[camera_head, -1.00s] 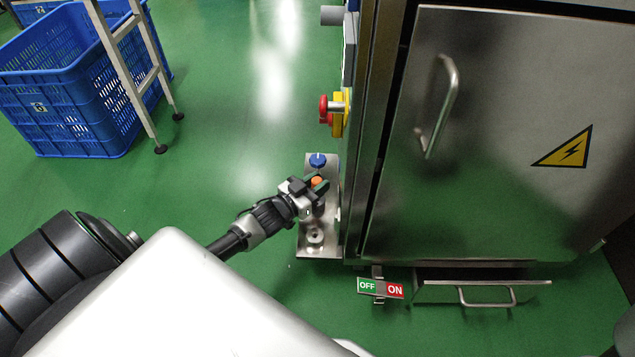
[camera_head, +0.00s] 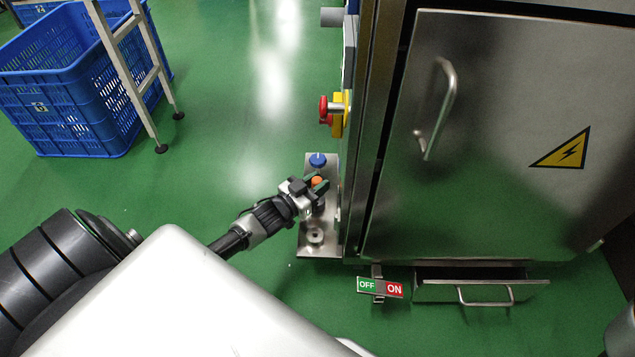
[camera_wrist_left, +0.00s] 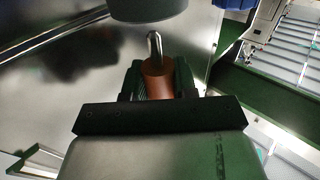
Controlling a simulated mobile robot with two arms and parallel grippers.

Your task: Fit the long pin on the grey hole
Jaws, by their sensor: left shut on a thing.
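My left gripper (camera_head: 318,184) is shut on an orange-bodied pin (camera_head: 317,181) over the steel shelf (camera_head: 331,246) on the cabinet's side. In the left wrist view, the pin's orange-brown body (camera_wrist_left: 157,82) sits between the dark fingers (camera_wrist_left: 158,88). Its bright metal shaft (camera_wrist_left: 154,45) sticks out toward a dark grey round piece (camera_wrist_left: 148,9); I cannot tell whether they touch. On the shelf, a grey ring-shaped socket (camera_head: 315,235) shows at the near end and a blue knob (camera_head: 318,159) at the far end.
A steel cabinet (camera_head: 480,180) with a door handle stands right of the shelf. A red and yellow switch (camera_head: 336,108) sticks out above it. An OFF/ON sign (camera_head: 380,287) and an open drawer (camera_head: 480,291) are below.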

